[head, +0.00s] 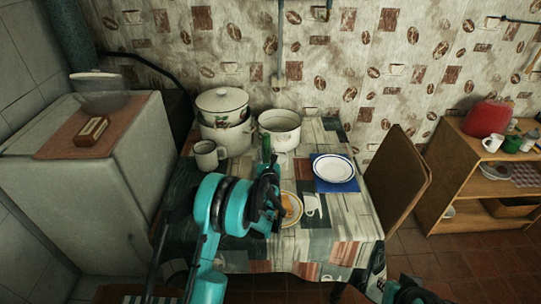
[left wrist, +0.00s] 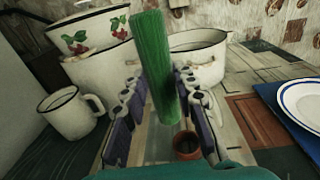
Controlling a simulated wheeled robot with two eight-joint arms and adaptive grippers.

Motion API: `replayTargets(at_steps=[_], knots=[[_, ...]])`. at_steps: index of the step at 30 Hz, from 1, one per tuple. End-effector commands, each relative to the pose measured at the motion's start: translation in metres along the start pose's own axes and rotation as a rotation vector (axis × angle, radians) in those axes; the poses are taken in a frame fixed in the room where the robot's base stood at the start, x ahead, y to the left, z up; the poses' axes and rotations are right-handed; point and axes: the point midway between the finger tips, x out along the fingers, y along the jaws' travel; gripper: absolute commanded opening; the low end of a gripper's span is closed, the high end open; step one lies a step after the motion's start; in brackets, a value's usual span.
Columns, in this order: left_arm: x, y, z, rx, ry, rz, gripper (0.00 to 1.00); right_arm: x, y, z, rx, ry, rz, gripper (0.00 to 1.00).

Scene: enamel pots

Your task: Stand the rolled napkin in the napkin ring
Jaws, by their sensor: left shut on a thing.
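The rolled napkin is a green upright cylinder (left wrist: 155,65), leaning slightly in the left wrist view. Its top also shows in the head view (head: 266,146). My left gripper (head: 267,182) is shut on it, with a dark finger pad on each side in the left wrist view (left wrist: 160,98). A small reddish-brown ring (left wrist: 187,147), looking like the napkin ring, shows below and slightly right of the napkin's lower end, apart from it in the picture. My left gripper seems to hide it in the head view. My right arm's end (head: 410,292) shows at the bottom right; its fingers are unclear.
A white mug (head: 207,155), stacked enamel pots (head: 222,112) and a white pot (head: 280,128) stand at the table's back. A blue-rimmed plate (head: 333,168) lies on a blue mat to the right. Another plate (head: 293,207) is partly hidden by my left gripper.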

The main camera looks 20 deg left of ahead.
Motion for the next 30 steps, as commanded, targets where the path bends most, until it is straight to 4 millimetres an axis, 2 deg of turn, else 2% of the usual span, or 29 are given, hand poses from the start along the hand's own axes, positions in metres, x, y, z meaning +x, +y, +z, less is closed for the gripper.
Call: replayTargets(at_steps=[3,6,14,30], knots=[[0.003,-0.012,-0.004,0.001,-0.036,-0.047,0.03,0.002,0.000,0.001,0.000,0.000,0.000,0.14],[0.003,-0.016,-0.005,0.000,-0.046,-0.061,0.03,0.002,0.000,0.002,0.000,0.000,0.000,0.14],[0.004,-0.016,-0.015,-0.002,-0.047,-0.062,0.03,0.007,0.000,0.005,0.000,0.000,0.000,0.14],[0.005,-0.016,-0.060,-0.003,-0.047,-0.062,0.03,0.026,0.000,0.019,0.000,0.000,0.000,0.14]])
